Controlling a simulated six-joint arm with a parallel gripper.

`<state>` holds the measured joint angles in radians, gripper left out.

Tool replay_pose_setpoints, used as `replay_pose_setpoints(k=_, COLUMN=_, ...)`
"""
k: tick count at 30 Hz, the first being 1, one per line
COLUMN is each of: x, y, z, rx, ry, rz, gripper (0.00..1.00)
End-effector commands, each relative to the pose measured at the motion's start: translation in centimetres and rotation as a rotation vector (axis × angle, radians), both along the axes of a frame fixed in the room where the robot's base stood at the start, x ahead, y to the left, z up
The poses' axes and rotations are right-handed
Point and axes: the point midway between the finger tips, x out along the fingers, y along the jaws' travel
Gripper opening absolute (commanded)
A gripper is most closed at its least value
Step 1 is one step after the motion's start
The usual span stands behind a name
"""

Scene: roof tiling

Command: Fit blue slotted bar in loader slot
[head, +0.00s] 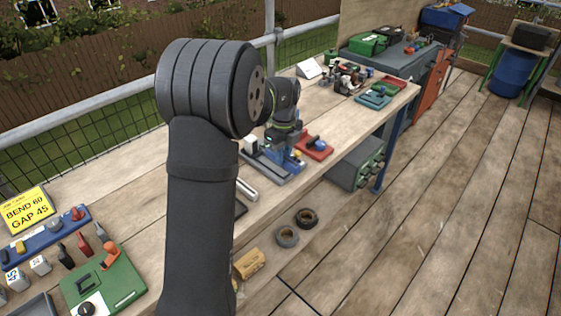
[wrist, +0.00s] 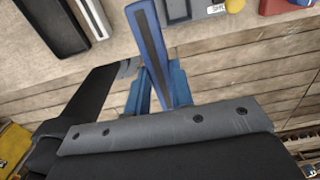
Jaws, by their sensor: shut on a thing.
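The blue slotted bar (wrist: 140,17) stands out of my gripper (wrist: 158,88) in the wrist view, a long blue strip with a dark groove down its middle. My gripper is shut on its near end, and the bar's far end is free, over the bench edge and planks. In the head view my gripper (head: 284,142) is over the far part of the bench, partly hidden by my own arm, close above a blue and grey fixture (head: 290,172). I cannot tell whether the bar touches it. A grey-blue block with a partly cut-off label (wrist: 196,9) lies beyond the bar; I cannot tell whether it is the loader.
A red tray (head: 318,149) sits just right of the fixture. A metal rod (head: 246,190) lies nearer. A green board (head: 108,282) and a yellow sign (head: 27,209) are at left.

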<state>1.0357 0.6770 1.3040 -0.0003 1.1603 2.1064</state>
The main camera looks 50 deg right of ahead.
Motion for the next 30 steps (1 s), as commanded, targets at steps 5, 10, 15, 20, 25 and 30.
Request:
replay_pose_setpoints(k=5, x=4.5, y=-2.2, z=-0.1, rx=-0.001, ry=0.000, rz=0.004, gripper=0.00)
replay_pose_setpoints(k=10, x=7.5, y=-3.4, z=-0.2, rx=0.000, ry=0.001, rz=0.002, gripper=0.00)
replay_pose_setpoints(k=15, x=8.7, y=-3.8, z=-0.3, rx=0.000, ry=0.001, rz=0.001, gripper=0.00)
replay_pose_setpoints(k=20, x=8.7, y=-3.8, z=-1.0, rx=0.001, ry=0.002, rz=0.001, gripper=0.00)
replay_pose_setpoints(k=25, x=8.7, y=-3.8, z=-2.3, rx=0.001, ry=0.002, rz=0.001, gripper=0.00)
replay_pose_setpoints(k=30, x=8.7, y=-3.8, z=-3.7, rx=0.001, ry=0.002, rz=0.001, gripper=0.00)
